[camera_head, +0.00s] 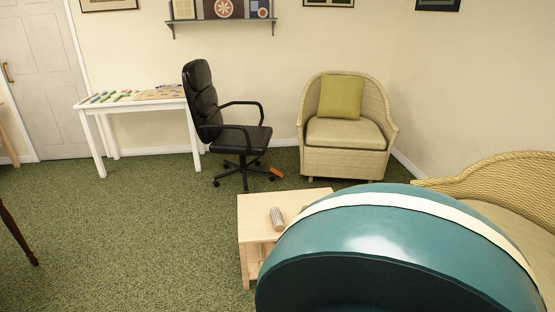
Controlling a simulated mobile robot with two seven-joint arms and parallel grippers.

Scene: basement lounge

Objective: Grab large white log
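A short greyish, mottled cylinder (277,218) that looks like a log lies on a low pale wooden table (256,204) near the middle of the head view. It lies close to the table's near side, with nothing touching it that I can see. I cannot tell from here whether it is white. No other log shows. Neither of my grippers is in view.
A large teal rounded thing with a cream band (385,240) fills the lower right and hides part of the table. A black office chair (227,120), a white desk (132,104) and wicker armchairs (345,125) stand around. Green carpet (120,230) at left is mostly clear.

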